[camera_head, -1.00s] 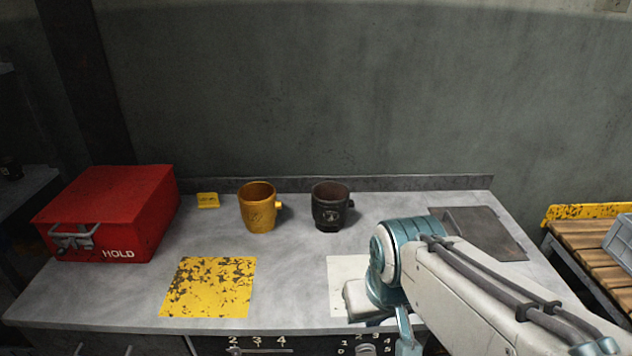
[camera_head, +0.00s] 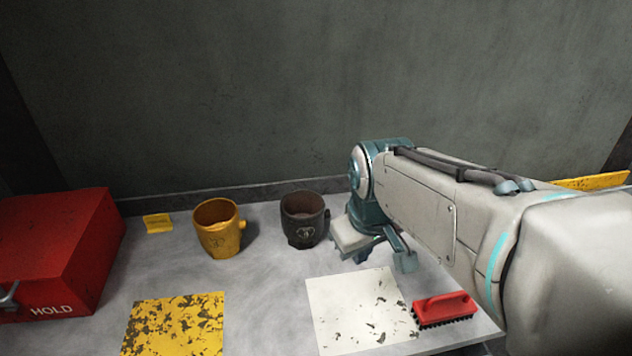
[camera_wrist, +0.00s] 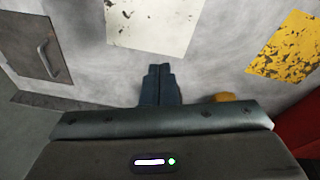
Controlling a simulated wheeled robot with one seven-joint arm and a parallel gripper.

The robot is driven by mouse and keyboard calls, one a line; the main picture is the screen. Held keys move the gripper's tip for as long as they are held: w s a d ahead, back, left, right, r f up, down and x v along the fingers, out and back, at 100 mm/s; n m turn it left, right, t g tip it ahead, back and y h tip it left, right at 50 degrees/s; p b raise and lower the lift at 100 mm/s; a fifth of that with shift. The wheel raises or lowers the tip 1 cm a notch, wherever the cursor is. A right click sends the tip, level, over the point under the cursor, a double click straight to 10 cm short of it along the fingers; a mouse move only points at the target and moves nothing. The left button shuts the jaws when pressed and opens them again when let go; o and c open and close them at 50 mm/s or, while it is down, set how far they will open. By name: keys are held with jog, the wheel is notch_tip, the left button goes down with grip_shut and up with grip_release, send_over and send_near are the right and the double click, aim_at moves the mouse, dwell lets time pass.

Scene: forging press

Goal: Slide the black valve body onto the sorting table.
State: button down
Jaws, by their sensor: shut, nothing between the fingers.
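The black valve body (camera_head: 304,222), a dark cup-like piece with a side stub, stands upright on the grey tabletop (camera_head: 265,285) near its back edge. My gripper (camera_head: 362,254) is just to its right in the head view, above the tabletop; I cannot tell whether they touch. The wrist view shows the blue fingers of my gripper (camera_wrist: 160,70) shut together and empty. The black valve body is not visible in the wrist view. No surface is labelled as the sorting table.
A yellow valve body (camera_head: 218,230) stands left of the black one. A yellow tag (camera_head: 158,223), a red HOLD box (camera_head: 65,245), a worn yellow square (camera_head: 175,325), a white square (camera_head: 350,310) and a red brush (camera_head: 445,307) share the tabletop. A wall stands behind. A dark plate (camera_wrist: 33,45) shows in the wrist view.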

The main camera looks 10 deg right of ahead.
jog(key=w+r+n, duration=0.2)
jog(key=w+n, duration=0.3)
jog(key=w, duration=0.4)
jog(key=n+g+p, duration=0.1)
jog(key=n+g, duration=0.1)
jog(key=n, duration=1)
send_over(321, 202)
jog(key=d, duration=0.2)
notch_tip(321, 202, down, 3)
jog(key=w+f+n, duration=0.1)
jog(key=f, duration=0.4)
jog(key=w+d+f+n+p, duration=0.1)
jog(key=w+f+n, duration=0.1)
jog(key=f, duration=0.3)
jog(key=w+d+f+n+p, duration=0.1)
jog(key=w+f+n, duration=0.1)
jog(key=f, duration=0.3)
jog(key=shift+w+f+g, duration=0.25)
jog(key=shift+f+g, duration=0.05)
jog(key=a, duration=0.1)
jog(key=s, duration=0.1)
jog(key=s+a+p, duration=0.1)
jog(key=shift+a+r, duration=0.25)
jog(key=shift+a, duration=0.05)
jog(key=shift+s+a+f, duration=0.1)
jog(key=shift+a+f, duration=0.05)
jog(key=shift+a, duration=0.15)
